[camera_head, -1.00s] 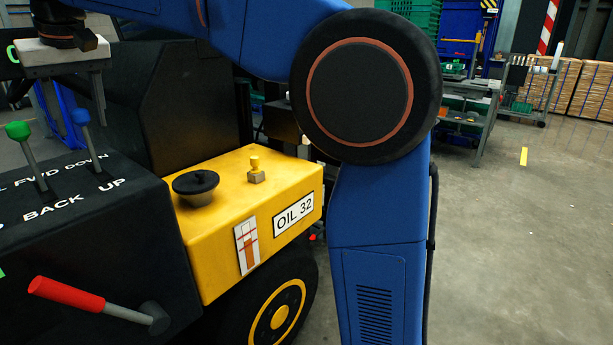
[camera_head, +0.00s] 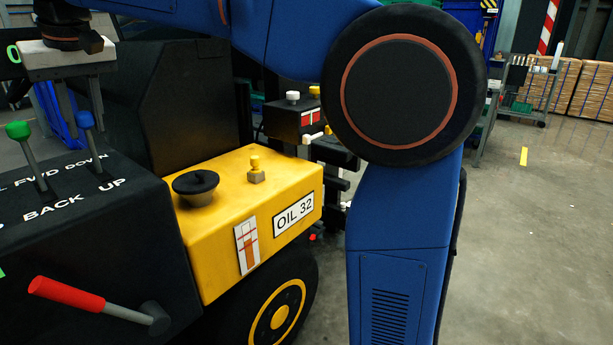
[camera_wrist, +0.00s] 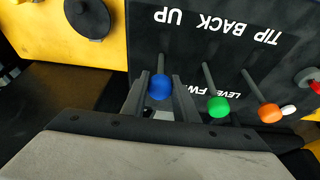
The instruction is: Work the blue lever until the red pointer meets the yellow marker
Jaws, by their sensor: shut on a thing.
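The blue lever (camera_head: 86,121) stands on the black console (camera_head: 60,225) at the left, by the DOWN and UP labels. Its blue knob also shows in the wrist view (camera_wrist: 160,87), between my two fingers. My gripper (camera_head: 84,108) points down over the console and is shut on the blue lever near its knob. In the wrist view my gripper (camera_wrist: 161,92) has one finger on each side of the lever. I cannot clearly make out a red pointer or a yellow marker in either view.
A green lever (camera_head: 19,131) stands left of the blue one; an orange lever (camera_wrist: 269,113) shows beyond it. A red-handled lever (camera_head: 66,294) sticks out below. A yellow OIL 32 tank (camera_head: 240,180) and a black box with a red-white panel (camera_head: 285,118) lie right.

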